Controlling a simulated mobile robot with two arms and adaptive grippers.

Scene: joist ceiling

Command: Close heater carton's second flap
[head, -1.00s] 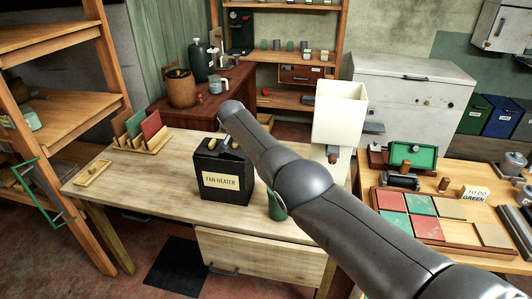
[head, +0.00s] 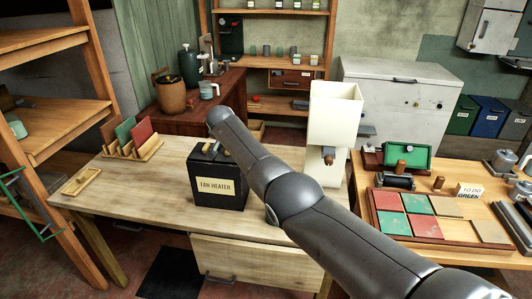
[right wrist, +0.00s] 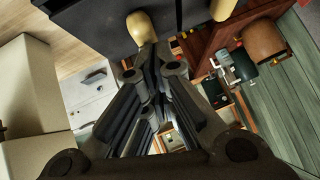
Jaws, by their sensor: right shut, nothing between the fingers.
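The heater carton (head: 220,196), a black box labelled FAN HEATER, stands upright on the pale wooden bench. Its top is partly hidden by my right arm in the head view. A pale wooden knob (head: 207,148) shows on top. In the right wrist view, dark carton panels (right wrist: 85,30) fill the top, with one knob (right wrist: 141,28) just beyond my fingertips and another knob (right wrist: 222,9) to the right. I cannot tell how far each flap is folded. My right gripper (right wrist: 150,55) is shut and empty, close to the nearer knob; contact is unclear. My left gripper is out of view.
A cream hopper-like machine (head: 333,115) stands right of the carton. A rack of coloured cards (head: 131,138) and a small wooden tray (head: 82,182) are at the bench's left. The bench (head: 150,190) is clear left of the carton.

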